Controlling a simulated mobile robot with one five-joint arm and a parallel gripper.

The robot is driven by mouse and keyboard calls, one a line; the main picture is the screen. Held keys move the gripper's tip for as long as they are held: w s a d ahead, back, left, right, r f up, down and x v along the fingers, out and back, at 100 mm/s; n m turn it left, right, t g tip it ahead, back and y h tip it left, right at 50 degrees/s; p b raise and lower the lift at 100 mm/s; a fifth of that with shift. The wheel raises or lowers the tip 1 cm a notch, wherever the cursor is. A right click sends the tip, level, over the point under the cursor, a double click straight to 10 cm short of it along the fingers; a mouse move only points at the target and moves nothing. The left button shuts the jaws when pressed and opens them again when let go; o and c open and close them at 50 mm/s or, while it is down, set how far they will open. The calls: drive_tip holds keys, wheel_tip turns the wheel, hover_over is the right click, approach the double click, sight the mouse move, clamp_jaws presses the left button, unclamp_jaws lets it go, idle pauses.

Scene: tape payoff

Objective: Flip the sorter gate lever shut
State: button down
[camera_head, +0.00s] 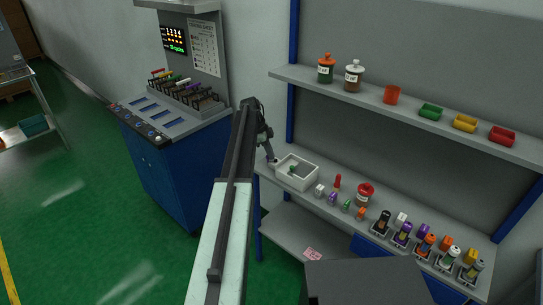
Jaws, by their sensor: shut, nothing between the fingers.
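A blue console (175,165) stands left of centre with a grey sloped top. A row of small coloured handles (185,88) stands at the back of that top. I cannot tell which part, if any, is the sorter gate lever, or whether it is open or shut. My arm reaches up from the bottom centre and hides the console's right edge. My gripper (272,160) hangs from the arm's far end, pointing down, right of the console and at the left rim of a white bin (311,179). It is shut and small in view; contact with the bin is unclear.
A grey workbench (325,208) on the right carries a red-lidded jar (364,194), small coloured parts and a row of holders. A shelf (450,130) above holds jars and coloured bins. A cart (25,130) stands far left. Green floor (90,220) is clear at left.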

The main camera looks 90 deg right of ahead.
idle(0.5)
drive_tip(key=d+p+v, duration=0.1)
drive_tip(key=p+v, duration=0.8)
drive_tip(key=shift+s+d+r, duration=0.25)
drive_tip(key=shift+d+r, duration=0.05)
drive_tip(key=shift+r, duration=0.15)
